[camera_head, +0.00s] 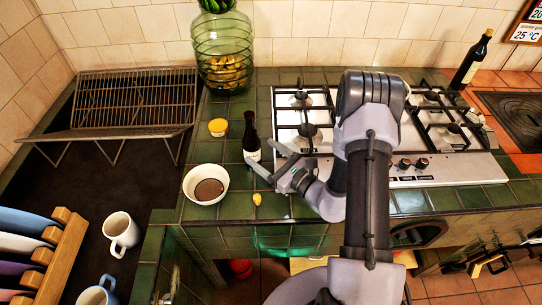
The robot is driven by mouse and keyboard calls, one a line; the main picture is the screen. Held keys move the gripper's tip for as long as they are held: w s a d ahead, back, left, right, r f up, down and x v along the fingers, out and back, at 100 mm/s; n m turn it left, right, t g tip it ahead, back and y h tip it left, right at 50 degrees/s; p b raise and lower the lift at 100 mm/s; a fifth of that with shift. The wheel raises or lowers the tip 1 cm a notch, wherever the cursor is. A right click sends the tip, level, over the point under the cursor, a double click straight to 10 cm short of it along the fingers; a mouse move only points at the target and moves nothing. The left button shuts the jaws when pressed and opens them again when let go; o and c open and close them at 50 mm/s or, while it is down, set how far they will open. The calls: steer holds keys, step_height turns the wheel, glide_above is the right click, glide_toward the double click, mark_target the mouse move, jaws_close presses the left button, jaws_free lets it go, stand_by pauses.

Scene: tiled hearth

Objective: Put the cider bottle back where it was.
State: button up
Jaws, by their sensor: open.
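A small dark bottle (251,134) with a pale label low on its side stands upright on the green tiled counter, left of the hob. My gripper (260,153) is open, low at this bottle's right front side. Its fingertips are close to the bottle's lower part; I cannot tell whether they touch it. A taller dark bottle (470,63) with a pale label stands at the back right, beyond the hob and far from my gripper. I cannot read either label, so I cannot tell which is the cider bottle.
A white bowl (193,184), a yellow tub (218,127) and a small yellow fruit (257,199) are near the gripper. A large green glass jar (222,62) stands behind. The hob (318,104) fills the right. A wire rack (130,105) and mugs (121,232) are left.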

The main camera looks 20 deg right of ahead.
steer(key=v, duration=0.3)
steer(key=shift+s, duration=0.2)
steer(key=s+a+r+n+g+y, duration=0.4)
steer(key=a+r+n+g+y, duration=0.3)
steer(key=a+r+n, duration=0.3)
steer(key=s+a+r+n+g+h, duration=0.2)
steer(key=s+a+r+n+g, duration=0.5)
steer(key=s, duration=0.4)
steer(key=s+d+n+h, duration=0.2)
steer(key=s+n+h, duration=0.4)
steer(key=s+h, duration=0.15)
steer(key=d+r+n+t+h, duration=0.2)
steer(key=d+r+t+h, duration=0.1)
steer(key=d+r, duration=0.2)
steer(key=shift+d+t+h, duration=0.35)
steer(key=shift+d+t, duration=0.05)
steer(key=shift+d, duration=0.3)
